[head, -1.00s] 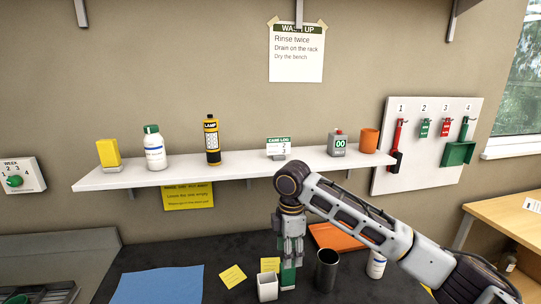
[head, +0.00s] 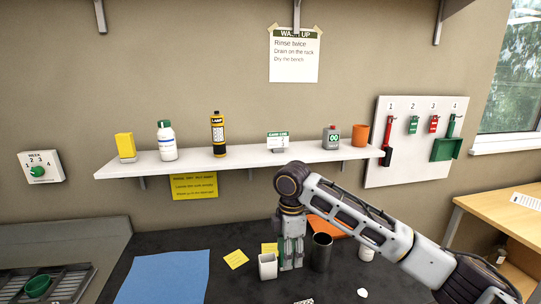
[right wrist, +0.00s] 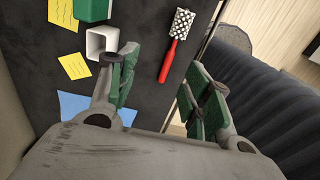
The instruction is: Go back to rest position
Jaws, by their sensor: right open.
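My right arm comes in from the right in the head view. Its gripper (head: 291,255) points down over the dark bench, just right of a white square cup (head: 267,267). In the right wrist view the right gripper (right wrist: 158,95) is open, its green-padded fingers wide apart with nothing between them. The white cup (right wrist: 101,40) and a green block (right wrist: 93,9) are beyond the left finger there. In the head view the gripper and its green pads make the block hard to tell apart. My left gripper is not in view.
A dark tumbler (head: 321,253) stands close right of the gripper. An orange mat (head: 330,228) lies behind the arm. A blue cloth (head: 165,278) lies at left. The wall shelf (head: 190,165) holds bottles and small items.

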